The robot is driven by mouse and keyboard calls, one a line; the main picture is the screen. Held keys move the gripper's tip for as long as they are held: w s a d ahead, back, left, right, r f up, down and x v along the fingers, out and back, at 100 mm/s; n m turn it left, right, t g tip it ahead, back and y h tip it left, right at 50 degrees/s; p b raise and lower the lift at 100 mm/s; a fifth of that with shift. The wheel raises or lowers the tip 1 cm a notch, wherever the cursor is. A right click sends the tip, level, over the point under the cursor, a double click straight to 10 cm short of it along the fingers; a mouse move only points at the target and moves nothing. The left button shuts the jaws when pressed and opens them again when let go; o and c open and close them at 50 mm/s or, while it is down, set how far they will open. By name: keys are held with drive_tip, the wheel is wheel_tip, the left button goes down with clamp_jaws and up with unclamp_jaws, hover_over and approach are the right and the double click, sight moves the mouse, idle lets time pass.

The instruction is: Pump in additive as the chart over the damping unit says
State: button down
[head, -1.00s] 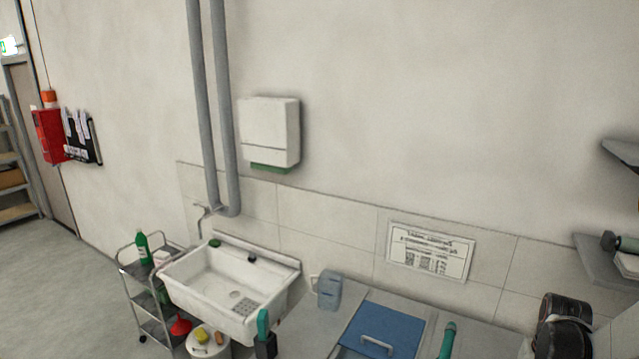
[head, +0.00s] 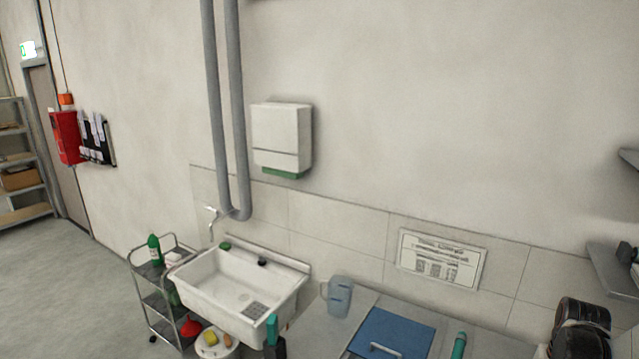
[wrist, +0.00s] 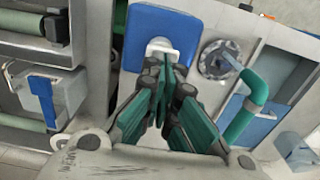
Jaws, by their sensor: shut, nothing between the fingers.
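The chart (head: 440,262) hangs on the tiled wall in the head view; its heading and rows are too small to read. Below it a grey counter-height unit carries a blue lid (head: 392,334) with a pale handle, cut by the bottom edge. A teal upright piece (head: 459,346) stands right of the lid. In the wrist view my gripper (wrist: 165,75) is shut and empty, its teal-padded fingers in front of a blue block (wrist: 160,25) with a white handle. I cannot tell whether they touch. A curved teal pipe (wrist: 240,120) shows right of the fingers. I cannot pick out the additive pump.
A translucent blue jug (head: 337,297) stands left of the lid. Farther left are a white sink (head: 240,285) and a wire trolley (head: 160,290) with a green bottle (head: 154,248). Dark round items (head: 582,325) stand at the right. Open floor lies at the far left.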

drive_tip(key=shift+f, duration=0.15)
drive_tip(key=shift+f+b, duration=1.5)
drive_tip(key=shift+b, duration=0.1)
drive_tip(key=shift+r, duration=0.1)
drive_tip(key=shift+r+p, duration=0.9)
drive_tip(key=shift+r, duration=0.7)
drive_tip(key=shift+r, duration=0.1)
wheel_tip(320, 180, up, 6)
drive_tip(key=p, duration=0.3)
